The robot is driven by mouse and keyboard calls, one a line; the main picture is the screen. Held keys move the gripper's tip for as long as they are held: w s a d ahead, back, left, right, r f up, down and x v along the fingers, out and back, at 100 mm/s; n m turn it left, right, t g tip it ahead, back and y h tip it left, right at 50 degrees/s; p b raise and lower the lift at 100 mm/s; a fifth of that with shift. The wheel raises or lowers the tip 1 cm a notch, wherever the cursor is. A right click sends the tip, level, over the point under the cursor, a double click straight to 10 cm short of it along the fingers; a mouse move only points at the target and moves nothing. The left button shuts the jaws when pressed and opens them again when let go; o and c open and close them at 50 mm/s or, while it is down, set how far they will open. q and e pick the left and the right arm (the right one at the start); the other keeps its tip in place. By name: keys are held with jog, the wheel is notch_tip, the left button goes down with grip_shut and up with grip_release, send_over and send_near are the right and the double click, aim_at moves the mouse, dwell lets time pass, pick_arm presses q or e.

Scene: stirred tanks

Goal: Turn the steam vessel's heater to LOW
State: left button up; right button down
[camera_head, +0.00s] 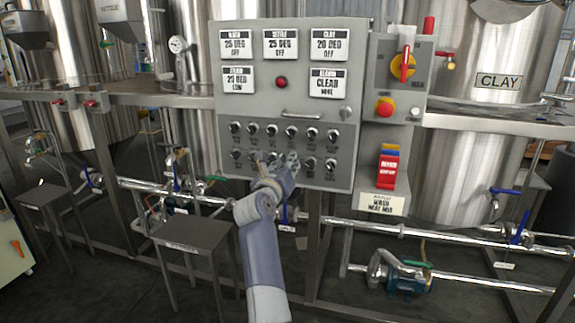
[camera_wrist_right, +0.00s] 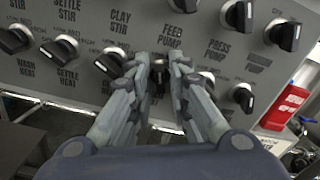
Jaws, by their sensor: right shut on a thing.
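The grey control panel (camera_head: 225,110) carries two rows of black knobs with white pointers. My right gripper (camera_head: 287,162) reaches up to the lower row. In the wrist view my right gripper (camera_wrist_right: 160,68) has its fingers closed around a black knob (camera_wrist_right: 159,82), the fourth of that row, below the FEED PUMP label. The fingers hide this knob's label and most of its pointer. The lower left display (camera_head: 239,80) shows about 23 DEG and what looks like LOW; its small title is hard to read. My left gripper is not in view.
Neighbouring knobs stand close on both sides, such as one at left (camera_wrist_right: 108,63) and one at right (camera_wrist_right: 202,82). A red and yellow switch box (camera_head: 400,80) is fixed to the panel's right. Pipes and a small grey table (camera_head: 190,232) are below.

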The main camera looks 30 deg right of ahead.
jog(key=c, duration=1.7)
grip_release()
jog(key=shift+f, duration=0.1)
